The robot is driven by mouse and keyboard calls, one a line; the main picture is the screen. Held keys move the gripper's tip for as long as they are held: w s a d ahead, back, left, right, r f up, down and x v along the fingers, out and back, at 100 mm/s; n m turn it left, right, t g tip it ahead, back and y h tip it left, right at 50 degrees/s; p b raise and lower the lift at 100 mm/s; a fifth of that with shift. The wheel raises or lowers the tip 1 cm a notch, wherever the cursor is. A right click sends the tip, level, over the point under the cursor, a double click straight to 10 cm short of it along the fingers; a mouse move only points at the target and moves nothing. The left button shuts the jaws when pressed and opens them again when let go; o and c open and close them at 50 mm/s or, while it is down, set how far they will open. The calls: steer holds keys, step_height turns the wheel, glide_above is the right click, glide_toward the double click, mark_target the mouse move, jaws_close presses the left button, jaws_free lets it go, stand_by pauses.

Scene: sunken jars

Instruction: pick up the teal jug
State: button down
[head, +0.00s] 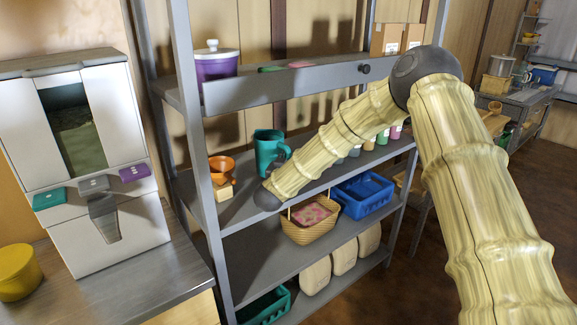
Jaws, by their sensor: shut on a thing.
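The teal jug (267,150) is upright at the middle shelf of the grey rack, with its handle toward the right. My bamboo-patterned arm reaches across from the right, and its forearm passes in front of the jug's lower right side. A dark joint of my arm is just below the jug in the picture. My gripper cannot be made out; the forearm may hide it. I cannot tell whether it touches the jug, or whether the jug rests on the shelf or is just above it.
An orange cup-like thing (221,167) and a small tan block (224,190) are left of the jug. Small bottles (382,137) stand to the right. The upper shelf (290,86) is above; a basket (309,228) and blue crate (366,198) are below. A rack post (205,180) stands at the left.

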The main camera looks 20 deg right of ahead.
steer(key=shift+r+b, duration=0.7)
steer(key=shift+r, duration=3)
steer(key=c, duration=2)
jaws_free()
jaws_close()
steer(key=shift+a, duration=0.1)
